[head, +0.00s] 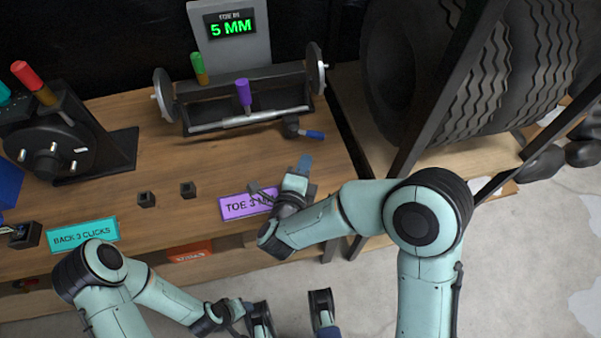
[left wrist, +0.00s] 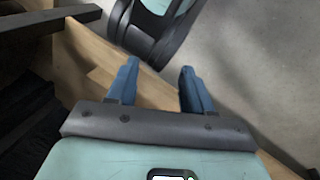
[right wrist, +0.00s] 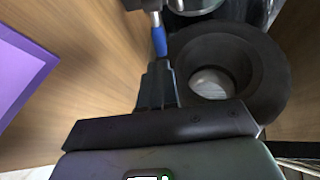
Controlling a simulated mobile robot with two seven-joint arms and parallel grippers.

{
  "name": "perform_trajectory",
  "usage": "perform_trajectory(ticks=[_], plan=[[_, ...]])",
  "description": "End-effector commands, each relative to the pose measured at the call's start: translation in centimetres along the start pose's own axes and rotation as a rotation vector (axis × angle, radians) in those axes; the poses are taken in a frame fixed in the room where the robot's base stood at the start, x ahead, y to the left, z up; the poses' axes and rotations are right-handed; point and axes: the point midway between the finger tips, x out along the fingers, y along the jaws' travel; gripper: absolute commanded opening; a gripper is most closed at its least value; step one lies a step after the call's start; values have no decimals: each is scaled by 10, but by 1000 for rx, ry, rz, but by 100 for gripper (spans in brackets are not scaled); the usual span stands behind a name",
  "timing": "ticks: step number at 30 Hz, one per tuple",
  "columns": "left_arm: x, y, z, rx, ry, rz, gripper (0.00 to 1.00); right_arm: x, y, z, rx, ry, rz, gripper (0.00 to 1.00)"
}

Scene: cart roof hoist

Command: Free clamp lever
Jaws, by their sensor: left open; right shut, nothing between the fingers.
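The clamp lever (head: 313,134) has a blue grip and a dark hub, and sits at the right front of the toe bar assembly on the bench. In the right wrist view its blue grip (right wrist: 159,40) lies just beyond the fingertips; I cannot tell whether they touch. My right gripper (head: 304,163) is shut and empty, pointing at the lever from the front. It also shows in the right wrist view (right wrist: 158,82). My left gripper (left wrist: 159,82) is open and empty, in front of the bench edge, low in the head view.
A purple-handled bar (head: 243,95) and a green handle (head: 199,68) stand by the display reading 5 MM (head: 232,27). A purple TOE sign (head: 236,206) lies partly behind my right gripper. Tyres on a rack (head: 470,60) stand at right. A teal sign (head: 83,235) is at left.

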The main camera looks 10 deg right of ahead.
Motion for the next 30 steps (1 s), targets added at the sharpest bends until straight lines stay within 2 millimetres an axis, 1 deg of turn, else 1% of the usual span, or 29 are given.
perform_trajectory(ticks=[1, 6, 9, 12, 17, 26, 28, 30], plan=[[2, -1, -2, -1, 5, 0, 51, 13, 1, -1, 1, 3, 0, 0], [6, -2, -7, -2, 20, -1, 51, 46, 1, 0, 0, 2, -1, 0], [7, -3, -10, -2, 29, -2, 51, 60, 1, -1, -1, 2, -1, 0], [8, -3, -12, -3, 35, -2, 51, 70, 0, 0, -1, -1, -1, 0], [9, -4, -14, -3, 39, -2, 51, 76, 0, 0, -1, -2, 0, 0], [9, -3, -14, -3, 39, -2, 51, 76, 0, 0, -2, -2, 0, 0], [11, -4, -16, -4, 44, -3, 51, 80, 0, -1, 0, 0, -1, 0], [16, -6, -21, -5, 60, -4, 51, 88, 1, -3, 0, 2, -1, 0]])
